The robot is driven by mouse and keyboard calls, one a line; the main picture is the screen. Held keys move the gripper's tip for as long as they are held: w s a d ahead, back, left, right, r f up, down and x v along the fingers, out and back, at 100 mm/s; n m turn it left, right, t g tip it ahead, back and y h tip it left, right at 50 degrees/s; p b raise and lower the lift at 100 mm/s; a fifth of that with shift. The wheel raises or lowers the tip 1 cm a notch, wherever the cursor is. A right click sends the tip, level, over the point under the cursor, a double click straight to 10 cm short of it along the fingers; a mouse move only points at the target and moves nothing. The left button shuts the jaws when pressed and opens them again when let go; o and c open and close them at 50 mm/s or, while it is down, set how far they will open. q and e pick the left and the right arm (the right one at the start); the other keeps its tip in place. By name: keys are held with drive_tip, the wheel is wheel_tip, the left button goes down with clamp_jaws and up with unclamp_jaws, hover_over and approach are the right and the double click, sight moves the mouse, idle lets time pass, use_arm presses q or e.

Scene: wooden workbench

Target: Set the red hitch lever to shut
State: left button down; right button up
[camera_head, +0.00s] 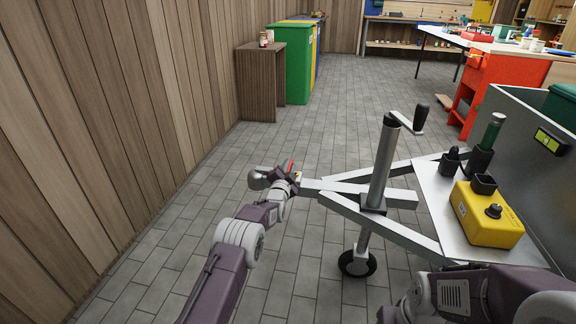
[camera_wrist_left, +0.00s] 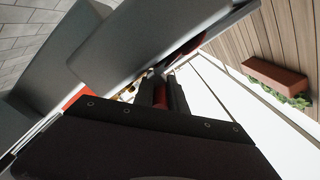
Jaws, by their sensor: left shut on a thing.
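The red hitch lever (camera_head: 291,166) is at the front end of the grey trailer drawbar, just behind the rounded coupler head (camera_head: 261,179). Only a small red part of it shows in the head view. My left gripper (camera_head: 294,175) is at the lever, coming from below. In the left wrist view the gripper (camera_wrist_left: 161,92) is shut on the red lever (camera_wrist_left: 160,98), which shows between its dark fingers. The lever's exact angle is hard to tell. My right arm shows at the bottom right of the head view, but its gripper does not show.
The grey A-shaped drawbar (camera_head: 405,243) carries an upright jack post (camera_head: 383,165) with a crank and a small wheel (camera_head: 357,264). A yellow box (camera_head: 485,215) sits on the plate to the right. Tiled floor is clear left of the drawbar, up to the wooden wall.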

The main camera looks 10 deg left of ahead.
idle(0.4)
use_arm(q)
drive_tip(key=c, duration=1.4)
unclamp_jaws()
drive_tip(key=shift+f, duration=0.1)
drive_tip(key=shift+o, duration=0.2)
drive_tip(key=shift+d+f, duration=0.1)
drive_tip(key=shift+f, duration=0.05)
